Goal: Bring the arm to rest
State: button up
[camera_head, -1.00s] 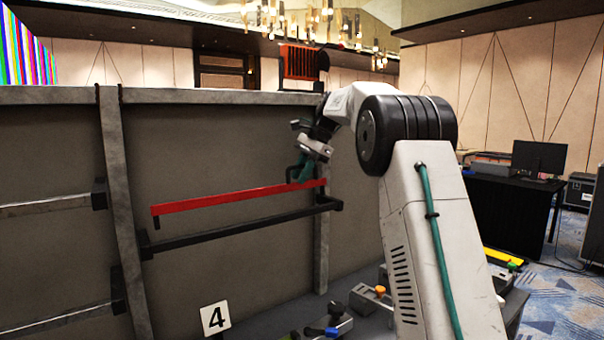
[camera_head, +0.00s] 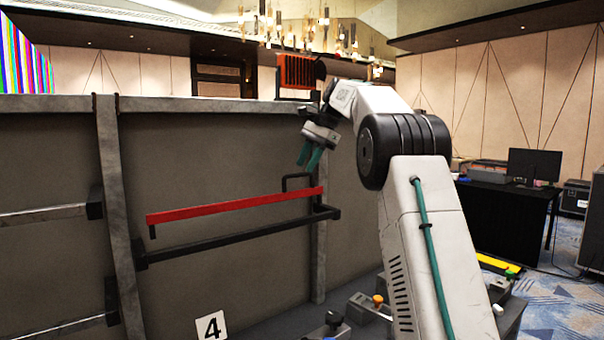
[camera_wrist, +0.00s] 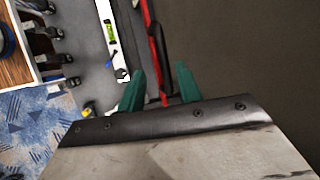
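My gripper (camera_head: 309,157) has two green fingers and hangs just above the right end of the red bar (camera_head: 235,205) in the head view. In the wrist view the fingers of my gripper (camera_wrist: 160,85) stand apart with nothing held between them. The red bar (camera_wrist: 154,50) runs away beyond the fingers there, with its dark handle at the near end. My arm is bent at the elbow and reaches left over the frame.
The grey panel (camera_head: 215,150) with upright posts fills the left. A sign marked 4 (camera_head: 211,326) stands below. Clamps and tools lie on the surface beneath my arm. A black table (camera_head: 505,215) with a monitor (camera_head: 534,165) stands at the right, over patterned carpet.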

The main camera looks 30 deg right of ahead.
jog(key=shift+s+d+r, duration=0.1)
jog(key=shift+d+r, duration=0.05)
jog(key=shift+r, duration=0.25)
jog(key=s+a+f+n+g+h, duration=0.1)
jog(key=s+a+f+n+h, duration=0.15)
jog(key=s+a+n, duration=1.15)
jog(key=s+a+f+n, duration=0.1)
jog(key=s+a+f, duration=0.2)
jog(key=s+f, duration=0.3)
jog(key=s+a+f+n+h, duration=0.1)
jog(key=s+a+f, duration=0.3)
jog(key=s, duration=1)
jog(key=s+a+f+n+h, duration=0.1)
jog(key=s+a+f, duration=0.3)
jog(key=s+f, duration=0.5)
jog(key=shift+s, duration=0.4)
